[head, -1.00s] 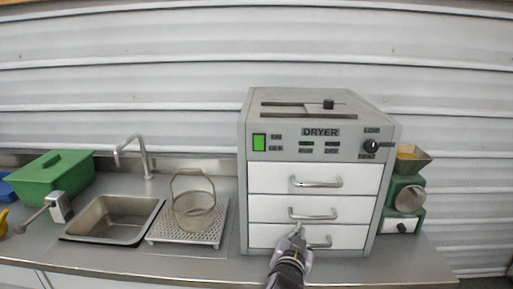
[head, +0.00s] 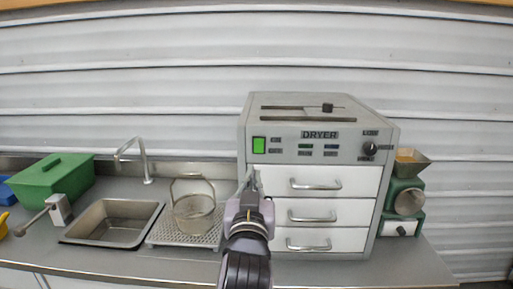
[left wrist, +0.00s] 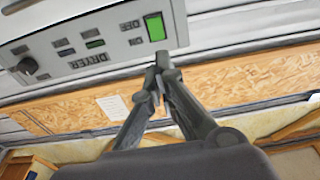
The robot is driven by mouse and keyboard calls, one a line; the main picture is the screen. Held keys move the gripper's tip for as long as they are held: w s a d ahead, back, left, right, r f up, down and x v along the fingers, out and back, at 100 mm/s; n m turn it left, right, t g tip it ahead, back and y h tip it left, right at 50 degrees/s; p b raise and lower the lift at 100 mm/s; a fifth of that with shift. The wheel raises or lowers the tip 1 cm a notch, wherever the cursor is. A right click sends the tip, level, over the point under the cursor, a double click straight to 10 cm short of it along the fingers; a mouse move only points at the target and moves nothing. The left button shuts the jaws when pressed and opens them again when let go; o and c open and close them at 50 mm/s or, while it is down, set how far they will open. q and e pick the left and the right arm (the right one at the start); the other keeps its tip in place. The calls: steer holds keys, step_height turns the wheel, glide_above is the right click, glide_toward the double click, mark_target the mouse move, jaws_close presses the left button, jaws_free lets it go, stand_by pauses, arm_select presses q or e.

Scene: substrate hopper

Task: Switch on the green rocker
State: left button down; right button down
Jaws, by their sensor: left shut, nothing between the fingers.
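The green rocker (head: 259,145) is on the upper left of the dryer's (head: 345,137) front panel, left of the DRYER label. It also shows in the left wrist view (left wrist: 155,27), lit bright green. My left gripper (head: 251,170) is shut and empty. Its fingertips are a little below the rocker in the head view, in front of the top drawer's left edge. In the left wrist view the closed fingertips (left wrist: 162,62) are near the rocker with a gap showing between them. My right gripper is in neither view.
The dryer has three white drawers with protruding handles (head: 315,184). A dial (head: 370,148) is on the panel's right. A green feeder with a metal hopper (head: 408,165) stands at the right. A wire basket (head: 194,208), sink (head: 112,222) and green box (head: 52,180) are to the left.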

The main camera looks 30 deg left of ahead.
mark_target(256, 139)
arm_select(q)
steer(key=p+x, duration=0.4)
steer(key=x, duration=0.8)
steer(key=shift+a+r, duration=0.15)
steer(key=shift+r, duration=0.05)
steer(key=shift+w+a+f+p, duration=0.1)
steer(key=shift+w+a+p, duration=0.3)
steer(key=shift+w, duration=0.25)
steer(key=shift+w, duration=0.1)
steer(key=shift+w+a+r, duration=0.15)
steer(key=shift+a+r, duration=0.05)
steer(key=shift+r, duration=0.15)
steer(key=shift+s+d+r, duration=0.15)
steer(key=shift+s+r, duration=0.1)
steer(key=shift+r, duration=0.05)
steer(key=shift+w, duration=0.1)
steer(key=shift+f, duration=0.25)
